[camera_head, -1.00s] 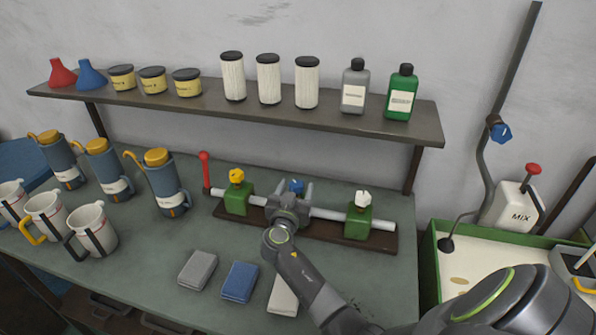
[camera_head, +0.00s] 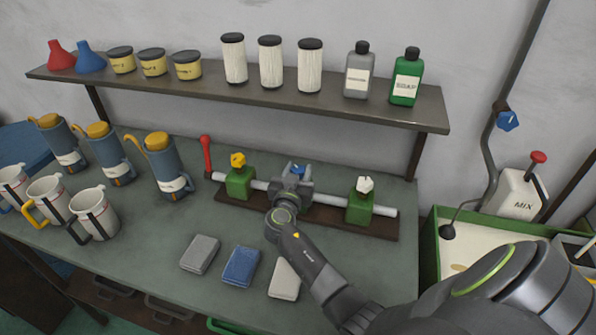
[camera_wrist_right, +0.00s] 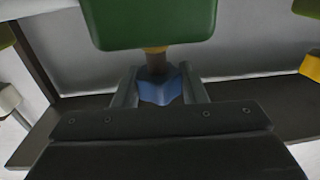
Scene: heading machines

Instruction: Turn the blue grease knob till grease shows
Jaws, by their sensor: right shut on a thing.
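The blue knob (camera_head: 298,169) is at the middle of the pipe on the back of the table. My right gripper (camera_head: 294,177) is shut on it. In the right wrist view the knob (camera_wrist_right: 160,87) sits between the two fingers, below a green block (camera_wrist_right: 150,22). A dark stem and a narrow yellow-tan band show between block and knob; I cannot tell whether the band is grease or a fitting. In the head view my gripper hides most of the middle block. My left gripper is not in view.
A yellow knob (camera_head: 238,159) and a white knob (camera_head: 365,184) top green blocks on either side. A red lever (camera_head: 206,154) stands at the pipe's left end. Grey, blue and white pads lie in front. Flasks and mugs stand left; a loaded shelf (camera_head: 240,97) hangs behind.

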